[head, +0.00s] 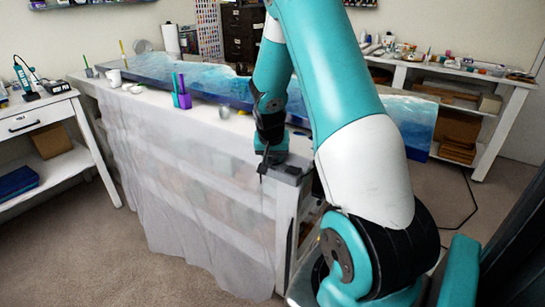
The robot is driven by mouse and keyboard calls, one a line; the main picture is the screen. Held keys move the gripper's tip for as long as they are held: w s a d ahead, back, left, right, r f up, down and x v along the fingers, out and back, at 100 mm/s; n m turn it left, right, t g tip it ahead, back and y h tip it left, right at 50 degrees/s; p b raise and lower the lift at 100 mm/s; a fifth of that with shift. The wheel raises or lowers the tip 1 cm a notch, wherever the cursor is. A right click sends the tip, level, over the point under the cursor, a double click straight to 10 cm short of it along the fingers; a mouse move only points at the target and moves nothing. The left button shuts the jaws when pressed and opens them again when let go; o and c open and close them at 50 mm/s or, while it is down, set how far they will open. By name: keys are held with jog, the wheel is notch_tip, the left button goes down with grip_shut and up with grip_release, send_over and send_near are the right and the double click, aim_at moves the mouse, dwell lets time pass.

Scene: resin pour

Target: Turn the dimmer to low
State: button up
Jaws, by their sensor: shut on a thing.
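My gripper (264,166) is at the near right corner of the long covered table, low over its edge. It is small and dark in this view, and its fingers point downward. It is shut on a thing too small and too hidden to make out. A flat dark grey piece (290,169) lies at the table corner, just right of the gripper. I cannot tell whether it is part of the dimmer. No dimmer knob or dial setting can be made out, and my arm hides part of this corner.
A blue and white resin slab (205,80) runs along the long table (292,215), behind my arm. A purple cup (184,100) and several small cups stand before it. A pale sheet (200,200) hangs down the front. A white desk (40,118) stands left; shelves (508,90) stand right.

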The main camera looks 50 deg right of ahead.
jog(key=shift+n+t+y, duration=0.3)
jog(key=shift+n, duration=0.7)
jog(key=o, duration=0.9)
jog(key=shift+d, duration=0.1)
jog(key=shift+s, duration=0.1)
